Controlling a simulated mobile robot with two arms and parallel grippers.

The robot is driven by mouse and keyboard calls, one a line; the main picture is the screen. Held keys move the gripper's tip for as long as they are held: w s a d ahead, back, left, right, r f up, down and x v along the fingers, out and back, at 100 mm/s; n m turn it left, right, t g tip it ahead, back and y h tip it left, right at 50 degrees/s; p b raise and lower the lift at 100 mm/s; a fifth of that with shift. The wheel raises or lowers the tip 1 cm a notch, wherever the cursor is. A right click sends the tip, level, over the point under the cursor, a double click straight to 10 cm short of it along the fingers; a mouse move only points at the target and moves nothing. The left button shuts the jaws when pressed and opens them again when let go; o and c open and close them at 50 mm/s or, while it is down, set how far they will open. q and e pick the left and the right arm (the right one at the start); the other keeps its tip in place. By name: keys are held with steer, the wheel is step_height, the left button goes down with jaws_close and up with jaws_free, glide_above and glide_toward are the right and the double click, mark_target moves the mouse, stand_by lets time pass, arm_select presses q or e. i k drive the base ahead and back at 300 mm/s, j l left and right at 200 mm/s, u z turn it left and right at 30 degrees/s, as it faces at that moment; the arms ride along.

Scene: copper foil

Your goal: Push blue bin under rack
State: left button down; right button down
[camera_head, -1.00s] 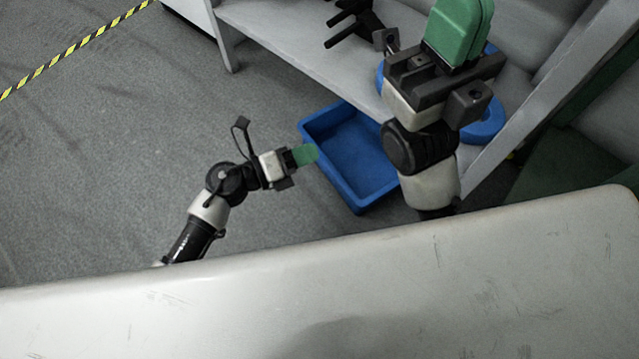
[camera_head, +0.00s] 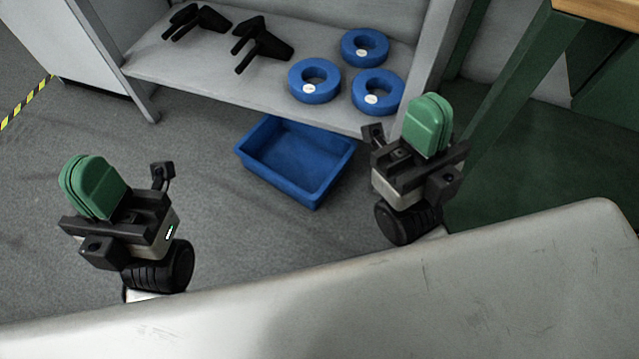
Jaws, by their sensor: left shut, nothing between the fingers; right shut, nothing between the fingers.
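The blue bin (camera_head: 290,185) sits empty on the floor, its far edge beneath the front of the rack shelf and most of it sticking out in front. The rack (camera_head: 215,72) is a light grey shelf unit at the back. My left gripper (camera_head: 90,185) is at the lower left, raised with green fingers shut and empty, well left of the bin. My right gripper (camera_head: 428,122) is to the right of the bin, green fingers shut and empty, in front of the rack's right end. Neither gripper appears to touch the bin.
Several blue rings (camera_head: 315,82) and black tools (camera_head: 262,45) lie on the shelf. Rack legs (camera_head: 140,98) stand on the floor at left. A green frame (camera_head: 510,85) stands at right. My white body spans the bottom. Grey floor left of the bin is clear.

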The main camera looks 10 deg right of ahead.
mark_target(305, 162)
steer(key=i+j+z, duration=0.15)
steer(key=j+z, duration=0.25)
steer(key=i+j+z, duration=0.15)
steer(key=j+z, duration=1.1)
steer(key=j, duration=0.6)
steer(key=k+j+z, duration=0.1)
steer(key=j, duration=0.45)
steer(key=k+j, duration=0.1)
steer(key=j, duration=0.5)
steer(key=j+z, duration=0.1)
steer(key=j, duration=0.45)
steer(key=k, duration=0.05)
